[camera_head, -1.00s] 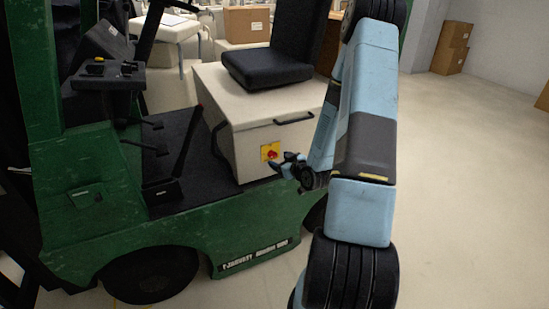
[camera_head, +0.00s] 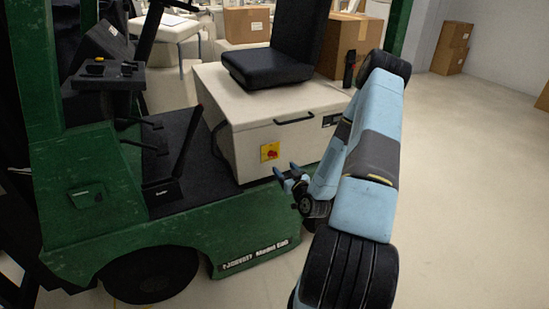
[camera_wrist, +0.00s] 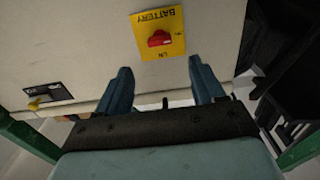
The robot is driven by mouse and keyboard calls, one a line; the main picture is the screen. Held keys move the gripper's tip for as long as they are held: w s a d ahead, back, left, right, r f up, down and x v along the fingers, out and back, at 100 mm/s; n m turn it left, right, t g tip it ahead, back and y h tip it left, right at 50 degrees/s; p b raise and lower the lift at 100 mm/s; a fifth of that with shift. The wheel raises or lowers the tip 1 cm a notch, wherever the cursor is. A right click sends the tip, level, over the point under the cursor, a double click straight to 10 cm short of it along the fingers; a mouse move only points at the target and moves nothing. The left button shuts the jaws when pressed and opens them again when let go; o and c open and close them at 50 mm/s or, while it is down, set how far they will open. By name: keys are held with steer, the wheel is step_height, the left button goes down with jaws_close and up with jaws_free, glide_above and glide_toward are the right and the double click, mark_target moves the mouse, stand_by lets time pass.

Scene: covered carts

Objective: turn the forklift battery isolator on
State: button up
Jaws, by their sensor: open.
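The battery isolator is a red rotary knob (camera_wrist: 159,39) on a yellow plate marked BATTERY (camera_wrist: 172,20). In the head view the isolator (camera_head: 270,152) sits on the cream battery box (camera_head: 240,150) under the seat of the green forklift (camera_head: 190,235). My gripper (camera_head: 285,170) is open and empty, a little below and right of the isolator. In the wrist view its two blue fingers (camera_wrist: 162,88) stand apart, and the knob shows just beyond and between them in the picture. The gripper does not appear to touch the knob.
The box has a black handle (camera_head: 294,118). A small dark panel with a yellow part (camera_wrist: 46,96) is on the same face in the wrist view. A black seat (camera_head: 268,68) stands above. Cardboard boxes (camera_head: 452,48) are at the back; the floor at right is clear.

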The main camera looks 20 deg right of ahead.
mark_target(274, 156)
steer(key=w, duration=1)
steer(key=c, duration=1.1)
steer(key=shift+o, duration=0.2)
